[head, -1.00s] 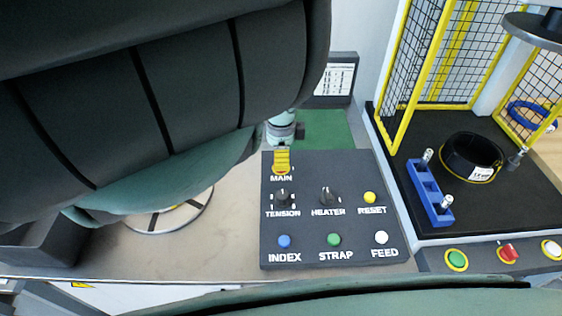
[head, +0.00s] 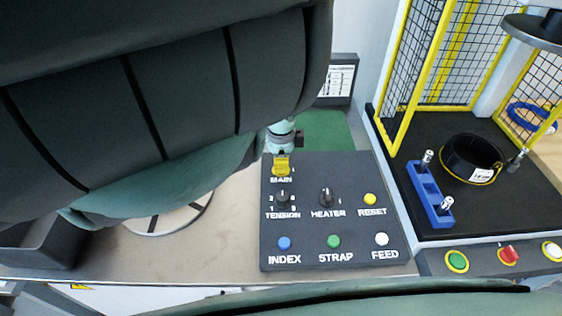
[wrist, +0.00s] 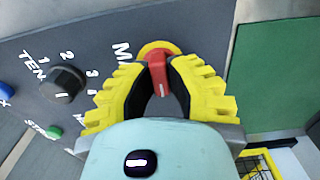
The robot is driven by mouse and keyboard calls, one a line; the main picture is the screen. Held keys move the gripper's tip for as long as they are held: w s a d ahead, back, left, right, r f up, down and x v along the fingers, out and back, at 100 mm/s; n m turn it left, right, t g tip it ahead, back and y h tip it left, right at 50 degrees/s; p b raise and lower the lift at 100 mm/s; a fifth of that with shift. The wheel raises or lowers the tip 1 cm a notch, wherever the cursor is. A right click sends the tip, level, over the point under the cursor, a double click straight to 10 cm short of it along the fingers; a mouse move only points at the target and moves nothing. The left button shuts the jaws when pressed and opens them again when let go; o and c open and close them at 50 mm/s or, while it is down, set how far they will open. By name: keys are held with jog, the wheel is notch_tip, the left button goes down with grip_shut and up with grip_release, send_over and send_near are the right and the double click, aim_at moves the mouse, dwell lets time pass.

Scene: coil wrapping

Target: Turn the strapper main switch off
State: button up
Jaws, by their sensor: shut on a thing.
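The main switch (wrist: 157,72) has a red handle on a round yellow plate, beside the partly covered MAIN label on the dark control panel (head: 310,225). My gripper (wrist: 161,85) has yellow ribbed fingers on both sides of the red handle and is shut on it. In the head view my gripper (head: 281,165) is over the top left of the panel, just above the MAIN label, and hides the switch. The handle's exact angle relative to its markings cannot be told.
The black TENSION knob (head: 282,200) is just below the switch, with the HEATER knob (head: 327,198) to its right. Buttons including yellow RESET (head: 370,199) and blue INDEX (head: 284,242) are close by. A yellow-framed mesh guard (head: 407,110) stands right.

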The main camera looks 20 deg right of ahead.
grip_shut()
jog(key=shift+n, duration=0.4)
jog(key=n, duration=1.2)
jog(key=n+b, duration=0.1)
jog(key=n, duration=0.4)
jog(key=shift+d, duration=0.1)
dwell(0.5)
